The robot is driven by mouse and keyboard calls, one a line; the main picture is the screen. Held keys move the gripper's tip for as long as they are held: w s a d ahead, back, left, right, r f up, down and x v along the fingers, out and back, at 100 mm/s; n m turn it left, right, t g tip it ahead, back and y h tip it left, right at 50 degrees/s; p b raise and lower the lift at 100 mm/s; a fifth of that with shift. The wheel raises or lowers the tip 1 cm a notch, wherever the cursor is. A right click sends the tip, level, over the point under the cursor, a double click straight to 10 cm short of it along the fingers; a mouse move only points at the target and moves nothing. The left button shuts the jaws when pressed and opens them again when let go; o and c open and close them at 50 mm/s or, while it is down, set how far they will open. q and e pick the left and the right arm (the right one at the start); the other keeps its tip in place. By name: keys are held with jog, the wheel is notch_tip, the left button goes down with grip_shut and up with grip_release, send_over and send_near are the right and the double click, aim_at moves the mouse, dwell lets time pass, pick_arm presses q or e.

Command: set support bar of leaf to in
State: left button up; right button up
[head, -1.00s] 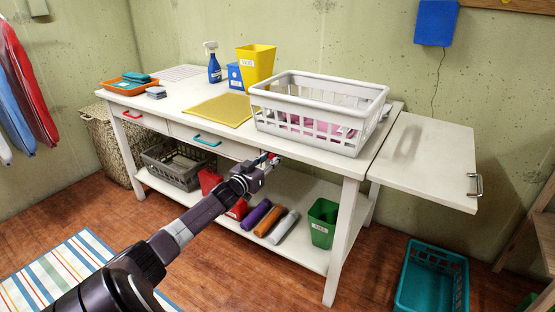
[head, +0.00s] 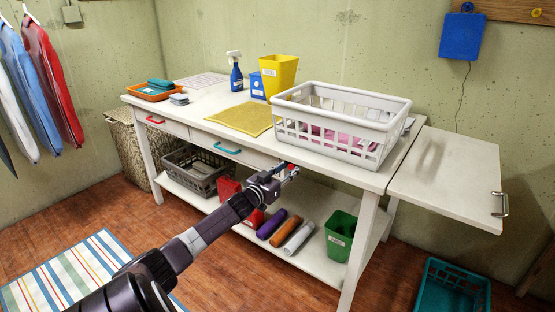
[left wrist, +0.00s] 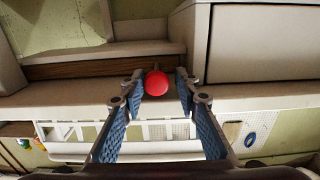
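The leaf (head: 450,180) is a white panel at the right end of the white workbench (head: 215,104), raised about level with its top, with a metal handle. A red round knob (left wrist: 157,83) shows in the left wrist view, below the tabletop's front edge; I take it for the support bar's end. In the head view it is small and partly covered by my left gripper (head: 288,172). Most of the bar is hidden. My right gripper is not in view.
A white basket (head: 350,100) stands on the bench above the gripper. A teal-handled drawer (head: 224,147) is shut just left of it. The lower shelf holds rolled cylinders (head: 285,230), a green bin (head: 340,235) and a grey crate (head: 197,168). A teal crate (head: 453,285) lies on the floor at right.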

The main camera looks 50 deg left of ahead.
pick_arm(q)
jog(key=v, duration=1.1)
jog(key=shift+s, duration=0.1)
dwell(0.4)
